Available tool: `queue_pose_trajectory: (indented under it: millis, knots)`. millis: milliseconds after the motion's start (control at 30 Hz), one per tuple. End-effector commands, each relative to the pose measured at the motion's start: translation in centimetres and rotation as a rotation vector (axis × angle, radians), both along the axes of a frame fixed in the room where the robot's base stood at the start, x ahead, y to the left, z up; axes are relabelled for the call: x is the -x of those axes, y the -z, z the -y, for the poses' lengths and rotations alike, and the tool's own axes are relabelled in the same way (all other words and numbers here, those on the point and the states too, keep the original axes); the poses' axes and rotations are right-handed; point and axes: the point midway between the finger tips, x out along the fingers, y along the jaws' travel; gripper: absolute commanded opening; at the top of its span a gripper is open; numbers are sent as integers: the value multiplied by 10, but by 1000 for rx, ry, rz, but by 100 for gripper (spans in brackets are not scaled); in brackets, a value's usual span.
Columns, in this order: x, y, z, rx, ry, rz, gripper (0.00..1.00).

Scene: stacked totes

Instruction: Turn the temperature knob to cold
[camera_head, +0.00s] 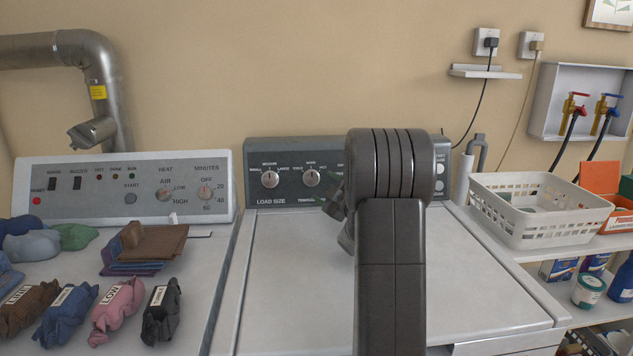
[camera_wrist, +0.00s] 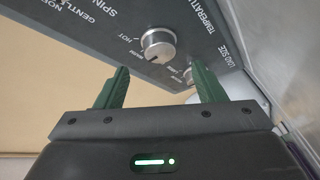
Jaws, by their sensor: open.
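The temperature knob (camera_head: 311,178) is a round silver dial on the dark control panel at the back of the washer. It also shows in the wrist view (camera_wrist: 158,45), where the panel appears upside down. HOT and WARM are readable beside it there, and its dark mark seems to point near WARM. My gripper (camera_wrist: 160,76) has two green fingers, open and empty, apart from the knob, which appears beyond the gap between them. In the head view, the green fingers (camera_head: 335,187) show just right of the knob, and my arm hides the panel's right part.
A similar load-size knob (camera_head: 270,180) sits just left of it; part of another knob (camera_wrist: 188,73) shows in the wrist view. The white washer lid (camera_head: 295,270) is clear. The dryer, with folded cloths, stands left. A white basket (camera_head: 540,225) is on the right shelf.

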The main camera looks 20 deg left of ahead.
Motion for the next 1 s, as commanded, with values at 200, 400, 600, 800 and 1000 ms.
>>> queue_pose_trajectory:
  millis: [200, 400, 600, 800, 1000]
  knots:
    - [-24, 0, -31, -2, -2, 0, 63]
    - [-34, 0, -43, -2, 0, 0, 63]
    - [-35, 0, -44, -1, 1, 0, 63]
    - [-35, 0, -44, -1, 0, -1, 45]
    - [-35, 0, -44, -1, 0, -1, 19]
